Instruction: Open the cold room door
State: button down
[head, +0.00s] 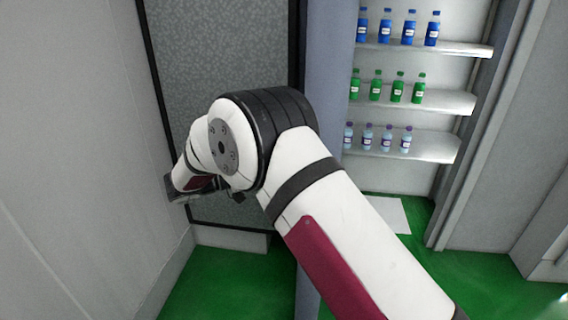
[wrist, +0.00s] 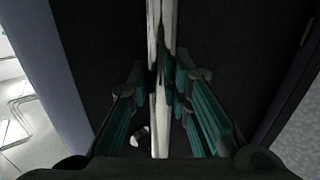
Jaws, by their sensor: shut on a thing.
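The cold room door (head: 225,50) is a grey speckled panel with a black border, left of centre in the head view. Its blue-grey edge (head: 327,70) faces me, and the room's inside shows to the right of it, so the door stands open. In the wrist view, my gripper (wrist: 160,95) is shut on the door's upright pale metal handle (wrist: 161,25), with one finger on each side. In the head view, my arm hides the handle and most of the gripper.
Shelves (head: 430,148) inside the cold room hold rows of blue, green and pale bottles (head: 397,88). A grey wall (head: 75,130) stands close on the left of the door. The green floor (head: 225,285) is clear in front. A door frame post (head: 485,130) stands on the right.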

jog(key=c, duration=1.4)
grip_release()
jog(key=shift+c, duration=0.2)
jog(key=v, duration=1.2)
jog(key=shift+s, duration=0.1)
